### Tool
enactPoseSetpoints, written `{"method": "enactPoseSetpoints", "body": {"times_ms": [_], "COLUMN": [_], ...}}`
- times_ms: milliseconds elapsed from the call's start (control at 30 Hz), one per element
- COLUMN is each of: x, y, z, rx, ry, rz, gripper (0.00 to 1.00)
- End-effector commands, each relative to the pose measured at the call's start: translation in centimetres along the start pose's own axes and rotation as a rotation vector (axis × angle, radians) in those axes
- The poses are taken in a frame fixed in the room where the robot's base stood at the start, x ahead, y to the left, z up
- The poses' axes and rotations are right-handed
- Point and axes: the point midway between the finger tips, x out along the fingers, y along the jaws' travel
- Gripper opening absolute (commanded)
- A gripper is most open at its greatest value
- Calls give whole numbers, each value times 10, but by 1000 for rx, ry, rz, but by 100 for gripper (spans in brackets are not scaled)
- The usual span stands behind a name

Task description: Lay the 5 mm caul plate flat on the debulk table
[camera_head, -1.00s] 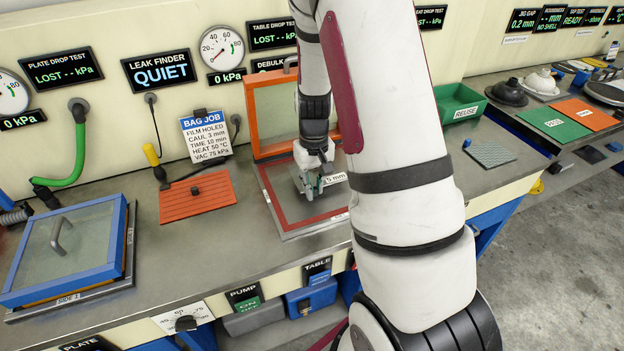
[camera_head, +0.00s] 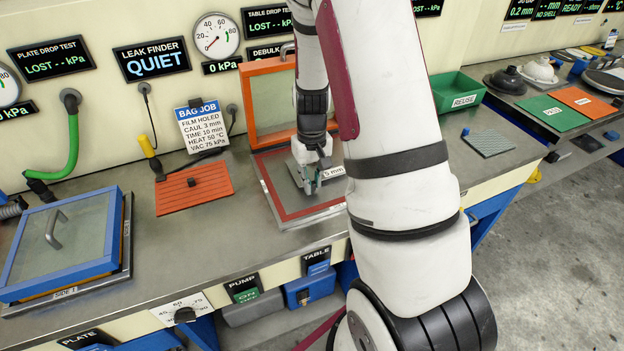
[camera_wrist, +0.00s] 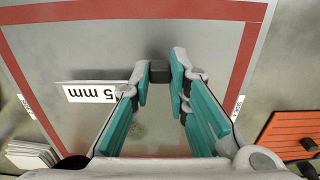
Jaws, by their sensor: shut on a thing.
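The 5 mm caul plate (camera_head: 296,173) is a thin grey plate with a white "5 mm" label, which also shows in the wrist view (camera_wrist: 92,92). It is inside the red border of the debulk table (camera_head: 268,187), where its grey blends with the surface. My gripper (camera_head: 312,186) is above it, with teal fingers shut on the plate's small dark knob (camera_wrist: 159,72). The plate looks about level. I cannot tell whether its whole underside touches the table. My arm and fingers hide part of it in the head view.
The orange-framed lid (camera_head: 270,105) stands open behind the table. An orange mat (camera_head: 180,197) lies to the left, and a blue-framed lidded plate (camera_head: 62,245) is farther left. A green bin (camera_head: 455,90) and a grey textured sheet (camera_head: 489,141) are to the right.

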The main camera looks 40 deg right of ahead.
Motion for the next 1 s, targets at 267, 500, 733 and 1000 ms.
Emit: {"method": "enactPoseSetpoints", "body": {"times_ms": [267, 500, 733, 1000], "x": [0, 4, 10, 10], "y": [0, 0, 0, 0], "z": [0, -1, 0, 0], "rx": [0, 0, 0, 0], "ry": [1, 1, 1, 1], "rz": [0, 0, 0, 0], "gripper": [0, 0, 0, 0]}}
